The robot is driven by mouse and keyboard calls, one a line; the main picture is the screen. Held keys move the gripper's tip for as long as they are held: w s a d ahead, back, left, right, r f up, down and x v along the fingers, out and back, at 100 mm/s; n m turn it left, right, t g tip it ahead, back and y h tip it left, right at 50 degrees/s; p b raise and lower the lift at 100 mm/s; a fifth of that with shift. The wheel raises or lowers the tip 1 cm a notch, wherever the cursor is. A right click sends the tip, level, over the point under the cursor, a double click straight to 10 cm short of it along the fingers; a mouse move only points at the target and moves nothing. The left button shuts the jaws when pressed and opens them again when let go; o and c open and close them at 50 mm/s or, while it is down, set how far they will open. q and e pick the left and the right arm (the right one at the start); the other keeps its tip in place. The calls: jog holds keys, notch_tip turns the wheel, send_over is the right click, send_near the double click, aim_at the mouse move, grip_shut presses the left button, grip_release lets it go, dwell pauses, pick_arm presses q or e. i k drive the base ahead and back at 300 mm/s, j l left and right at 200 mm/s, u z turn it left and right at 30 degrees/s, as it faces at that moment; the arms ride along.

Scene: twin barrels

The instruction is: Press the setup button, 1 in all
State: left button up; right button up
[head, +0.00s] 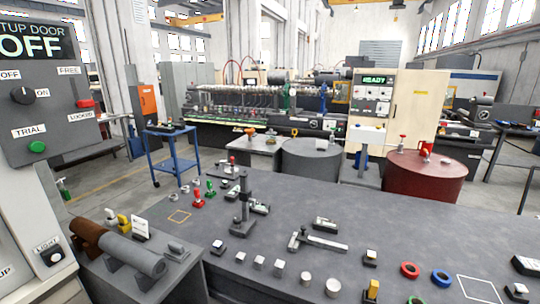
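A dark grey control panel (60,100) stands at the left edge, with a display reading "...TUP DOOR OFF" (30,42). On it are a black OFF/ON knob (23,95) pointing toward the upper left, a red FREE/LOCKED switch (85,104) down at LOCKED, and a green button (37,147) under the label TRIAL. Lower down, a label ending in "UP" (5,271) is cut off by the left edge; no button beside it shows. A black LIGHT knob (52,255) is to its right. Neither of my grippers is in view.
A grey workbench (200,240) fills the front, holding a brown-and-grey cylinder (120,248), a height stand (243,205), small blocks and rings. Behind stand a grey barrel (311,162), a red barrel (425,178), a blue cart (172,148) and a machine reading READY (374,80).

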aim_at(35, 146)
jog(key=u, duration=1.45)
